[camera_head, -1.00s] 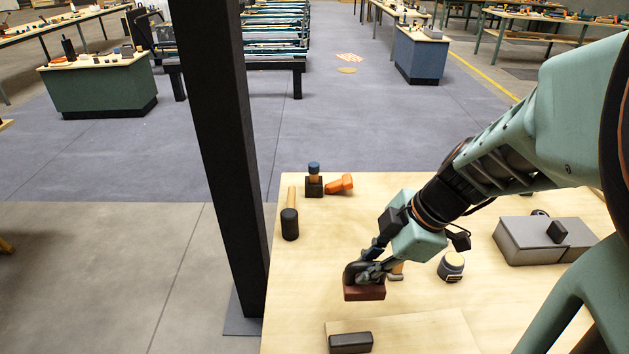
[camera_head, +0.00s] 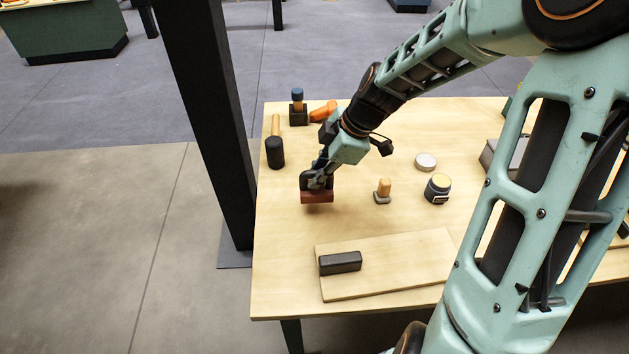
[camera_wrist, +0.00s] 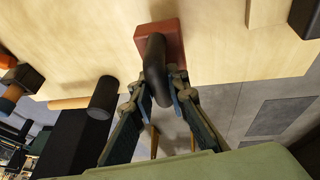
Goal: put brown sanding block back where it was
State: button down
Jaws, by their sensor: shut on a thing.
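The brown sanding block (camera_head: 318,197) has a reddish-brown base and a dark curved handle. My gripper (camera_head: 318,180) is shut on that handle, over the left part of the wooden table (camera_head: 285,220). In the wrist view the block (camera_wrist: 172,38) shows beyond the fingers (camera_wrist: 160,92), its handle between them. The base looks level in the head view. I cannot tell for sure whether it touches the table or hangs just above it.
A pale board (camera_head: 400,262) bearing a dark block (camera_head: 340,263) lies in front. An orange tool (camera_head: 322,111) is behind. A dark post (camera_head: 205,120) rises beside the table's left edge.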

jog(key=shift+w+a+f, duration=0.2)
jog(key=shift+w+f, duration=0.1)
jog(key=shift+f, duration=0.1)
jog(key=shift+w+f+b, duration=0.15)
jog(key=shift+f+b, duration=0.2)
jog(key=shift+f, duration=1.45)
jog(key=c, duration=1.9)
grip_release()
jog(key=shift+d+r, duration=0.15)
jog(key=shift+r, duration=0.35)
jog(key=p+v, duration=0.2)
jog(key=v, duration=0.9)
jog(key=shift+r, duration=0.1)
